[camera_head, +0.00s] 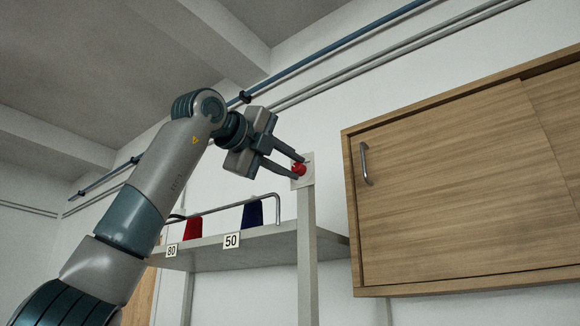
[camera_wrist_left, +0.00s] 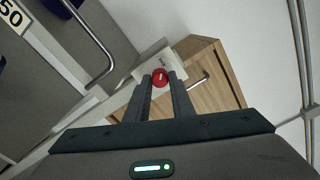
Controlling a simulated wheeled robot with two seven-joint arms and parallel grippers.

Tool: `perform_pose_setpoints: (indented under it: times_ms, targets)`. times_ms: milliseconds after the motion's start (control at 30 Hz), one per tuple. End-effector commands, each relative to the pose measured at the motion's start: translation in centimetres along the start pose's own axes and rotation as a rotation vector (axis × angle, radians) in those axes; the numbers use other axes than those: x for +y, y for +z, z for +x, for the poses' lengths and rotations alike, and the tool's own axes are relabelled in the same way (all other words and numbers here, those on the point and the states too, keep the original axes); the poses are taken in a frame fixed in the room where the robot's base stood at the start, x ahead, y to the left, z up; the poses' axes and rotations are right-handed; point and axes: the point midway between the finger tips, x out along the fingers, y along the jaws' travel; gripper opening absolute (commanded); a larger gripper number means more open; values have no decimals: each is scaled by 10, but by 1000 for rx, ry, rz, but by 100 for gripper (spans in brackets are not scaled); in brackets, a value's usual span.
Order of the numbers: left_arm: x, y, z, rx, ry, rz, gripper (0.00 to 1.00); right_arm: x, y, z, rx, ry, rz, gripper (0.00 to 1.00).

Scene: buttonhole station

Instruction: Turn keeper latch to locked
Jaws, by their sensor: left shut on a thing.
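The red keeper latch (camera_head: 299,169) is a small round knob on a pale plate (camera_head: 308,180) at the top of a grey post. It also shows in the left wrist view (camera_wrist_left: 160,77), between the fingertips. My left gripper (camera_head: 298,168) reaches in from the left and is shut on the red latch, one finger on each side. In the left wrist view the left gripper (camera_wrist_left: 161,84) points straight at the latch. Small markings on the plate are too small to read. My right gripper is not in view.
A shelf (camera_head: 270,250) with a metal rail (camera_head: 225,207) holds a red cup (camera_head: 193,229) and a dark blue cup (camera_head: 252,214), by tags 80 and 50. A wooden cabinet (camera_head: 450,190) with a handle (camera_head: 365,165) hangs to the right. Pipes (camera_head: 340,62) run along the wall above.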

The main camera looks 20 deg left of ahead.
Motion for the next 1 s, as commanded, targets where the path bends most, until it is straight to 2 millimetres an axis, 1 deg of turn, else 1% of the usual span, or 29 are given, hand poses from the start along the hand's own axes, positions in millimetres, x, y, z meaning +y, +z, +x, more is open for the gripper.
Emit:
perform_pose_setpoints:
  times_ms: [100, 300, 333, 400, 767, 900, 1000]
  targets:
    - [-1, 1, 0, -1, -2, -3, 0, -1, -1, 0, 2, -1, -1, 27]
    - [-1, 1, 0, -1, -2, -2, 0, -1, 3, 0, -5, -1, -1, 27]
    - [0, 1, 0, -1, -2, -2, 26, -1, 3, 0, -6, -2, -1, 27]
    - [0, 1, 0, -1, -2, -2, 40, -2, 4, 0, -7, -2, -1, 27]
    - [0, 0, -1, -1, -1, -1, 40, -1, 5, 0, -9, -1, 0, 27]
    - [0, 0, -5, -1, -1, -1, 40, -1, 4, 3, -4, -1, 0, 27]
    - [1, 0, -11, -1, -2, -1, 40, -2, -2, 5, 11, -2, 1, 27]
